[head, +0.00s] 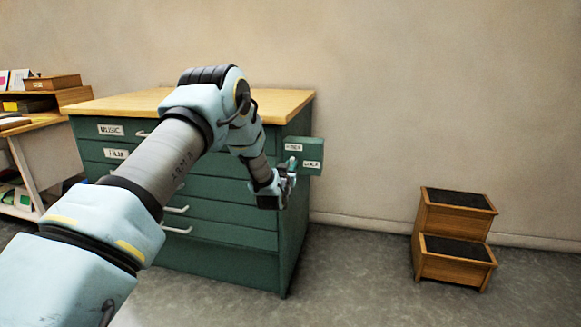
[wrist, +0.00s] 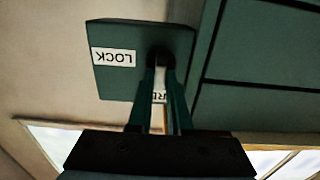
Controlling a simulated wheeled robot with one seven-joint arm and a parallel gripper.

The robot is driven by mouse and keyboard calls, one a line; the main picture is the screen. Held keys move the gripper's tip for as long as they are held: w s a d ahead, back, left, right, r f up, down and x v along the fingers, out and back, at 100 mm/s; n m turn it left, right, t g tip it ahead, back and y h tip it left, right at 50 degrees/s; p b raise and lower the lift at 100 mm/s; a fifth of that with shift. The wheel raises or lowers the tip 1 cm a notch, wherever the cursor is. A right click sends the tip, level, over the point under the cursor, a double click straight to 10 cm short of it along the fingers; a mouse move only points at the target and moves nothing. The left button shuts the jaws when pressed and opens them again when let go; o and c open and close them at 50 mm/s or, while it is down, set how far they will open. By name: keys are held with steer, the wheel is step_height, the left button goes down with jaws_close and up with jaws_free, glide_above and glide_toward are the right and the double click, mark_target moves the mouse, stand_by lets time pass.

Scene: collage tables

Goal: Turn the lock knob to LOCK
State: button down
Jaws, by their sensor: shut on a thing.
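A green lock box (head: 316,153) sticks out from the right side of the cabinet. It carries two white labels; the lower right one reads LOCK. In the wrist view the box face (wrist: 115,75) is seen upside down, with the LOCK label (wrist: 114,57) at left and a second label (wrist: 159,96) partly covered between my fingers. The dark lock knob (wrist: 159,55) shows at the tips of my fingers. My gripper (head: 290,168) is at the box face, shut on the knob; it also shows in the wrist view (wrist: 160,72). The fingers hide most of the knob, so its pointing direction is unclear.
The green drawer cabinet (head: 225,238) with a wooden top stands left of and behind my gripper. A wooden step stool (head: 428,217) with dark treads stands on the floor at right. A desk (head: 45,140) is at far left. The floor between cabinet and stool is clear.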

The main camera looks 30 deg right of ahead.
steer(key=shift+s+d+f+m+b, duration=0.2)
steer(key=shift+m+b, duration=1.65)
steer(key=shift+m, duration=1.15)
steer(key=shift+s+d+f+m+b, duration=0.15)
steer(key=shift+m+b, duration=1.75)
steer(key=shift+m, duration=1.1)
steer(key=shift+s+d+f+m+b, duration=0.1)
steer(key=shift+f+m+b, duration=0.1)
steer(key=shift+m+b, duration=2.25)
steer(key=shift+m+p, duration=0.6)
steer(key=shift+m, duration=0.05)
steer(key=c, duration=0.8)
jaws_free()
steer(key=shift+w, duration=0.1)
steer(key=shift+c, duration=0.2)
steer(key=shift+a, duration=0.1)
